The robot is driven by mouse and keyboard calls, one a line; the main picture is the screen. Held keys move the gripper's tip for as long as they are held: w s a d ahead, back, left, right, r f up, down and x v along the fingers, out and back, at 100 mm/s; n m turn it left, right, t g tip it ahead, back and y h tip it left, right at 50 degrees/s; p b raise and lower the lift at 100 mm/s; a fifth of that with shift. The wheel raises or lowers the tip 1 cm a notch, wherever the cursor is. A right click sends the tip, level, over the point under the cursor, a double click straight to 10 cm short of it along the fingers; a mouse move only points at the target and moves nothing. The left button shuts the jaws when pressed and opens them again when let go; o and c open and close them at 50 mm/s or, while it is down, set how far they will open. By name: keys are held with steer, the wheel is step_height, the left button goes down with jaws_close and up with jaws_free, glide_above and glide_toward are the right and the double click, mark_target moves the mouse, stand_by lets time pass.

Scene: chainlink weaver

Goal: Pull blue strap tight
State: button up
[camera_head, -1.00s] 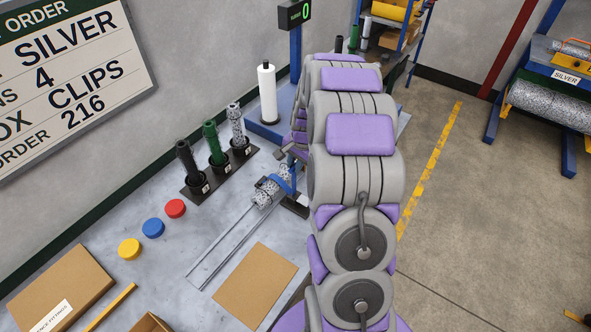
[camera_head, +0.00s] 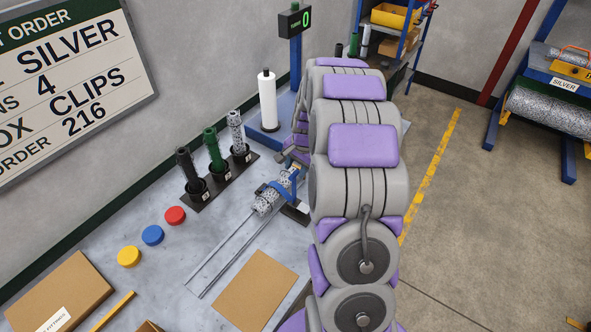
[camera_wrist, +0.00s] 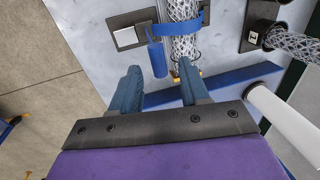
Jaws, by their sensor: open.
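A blue strap (camera_wrist: 188,22) lies across a silver mesh roll (camera_wrist: 183,44) in the wrist view. Its free tail (camera_wrist: 157,60) hangs beside the roll, on the side of a metal plate (camera_wrist: 126,37). My gripper (camera_wrist: 158,70) is open, with one finger on either side of the tail's lower end. I cannot tell whether a finger touches the tail. In the head view the strap (camera_head: 273,188) wraps the mesh roll (camera_head: 266,203) at the far end of a rail frame on the bench. My arm partly hides the gripper there.
Black, green and silver rolls stand in a holder (camera_head: 222,178) left of the strap. A white roll (camera_head: 268,102) stands behind. Yellow, blue and red discs, a cardboard sheet (camera_head: 254,290) and a box (camera_head: 62,290) lie on the bench. Bare bench lies left of the rails.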

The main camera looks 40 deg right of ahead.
step_height(320, 180, up, 15)
steer(key=s+d, duration=0.1)
steer(key=s, duration=0.2)
steer(key=shift+p, duration=0.4)
steer(key=shift+r, duration=0.1)
steer(key=shift+a, duration=0.1)
steer(key=s+a+f+n+g+b, duration=0.15)
steer(key=s+a+n, duration=0.35)
steer(key=s+a, duration=0.6)
steer(key=s+a+f+n+g+b, duration=0.1)
steer(key=s+a+n+b, duration=0.3)
steer(key=s+a, duration=0.6)
steer(key=s+a+f+n+g+b, duration=0.1)
steer(key=s+a+f+n, duration=0.2)
steer(key=s, duration=0.6)
steer(key=shift+s+a+f+n+h, duration=0.15)
steer(key=shift+s+a+n+h, duration=0.25)
steer(key=shift+a+n, duration=0.7)
